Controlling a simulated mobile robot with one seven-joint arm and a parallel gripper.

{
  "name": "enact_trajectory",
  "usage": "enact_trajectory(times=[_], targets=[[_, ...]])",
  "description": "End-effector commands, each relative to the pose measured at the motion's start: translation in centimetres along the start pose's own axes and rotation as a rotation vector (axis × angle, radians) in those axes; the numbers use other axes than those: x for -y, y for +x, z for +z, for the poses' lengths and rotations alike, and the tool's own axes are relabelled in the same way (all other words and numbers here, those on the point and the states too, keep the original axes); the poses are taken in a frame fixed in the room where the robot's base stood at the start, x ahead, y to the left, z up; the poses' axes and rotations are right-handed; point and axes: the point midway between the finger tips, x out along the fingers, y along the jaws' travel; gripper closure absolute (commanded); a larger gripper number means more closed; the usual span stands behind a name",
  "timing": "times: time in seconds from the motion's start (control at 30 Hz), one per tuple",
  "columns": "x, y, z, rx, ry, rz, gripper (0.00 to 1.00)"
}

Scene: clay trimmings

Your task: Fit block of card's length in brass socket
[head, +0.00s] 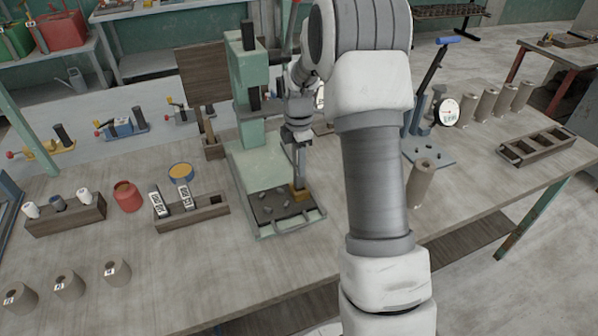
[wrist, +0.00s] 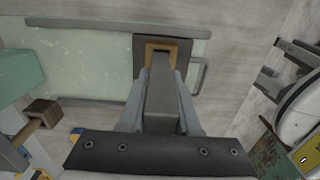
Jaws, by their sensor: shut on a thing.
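The brass socket (head: 299,193) is a small golden frame at the right side of the green press's base. In the wrist view the brass socket (wrist: 174,43) shows as a square rim on a dark plate. My gripper (head: 299,168) points down above it. In the wrist view my gripper (wrist: 160,82) is shut on a long grey block (wrist: 160,95). The block's far end lines up with the socket's opening; I cannot tell how deep it sits in it.
The green press column (head: 247,90) rises close left of my gripper. Small grey pieces (head: 267,209) lie on the press tray (head: 270,230). A red pot (head: 127,196), a wooden rack (head: 222,207) and grey cylinders (head: 117,273) stand left.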

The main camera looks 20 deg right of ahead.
Motion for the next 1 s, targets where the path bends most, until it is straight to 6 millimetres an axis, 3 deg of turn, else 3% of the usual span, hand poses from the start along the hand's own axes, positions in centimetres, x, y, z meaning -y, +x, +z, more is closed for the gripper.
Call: enact_trajectory(times=[0.2,0.6,0.63,0.77,1.0], targets=[[0.1,3.1,0.0,0.0,0.0,-0.003,1.0],[0.1,3.8,0.0,0.0,0.0,-0.001,1.0],[0.1,3.8,0.0,0.0,0.0,-0.002,0.65],[0.1,3.8,0.0,0.0,0.0,-0.002,0.42],[0.1,3.7,0.0,0.0,0.0,-0.002,0.39]])
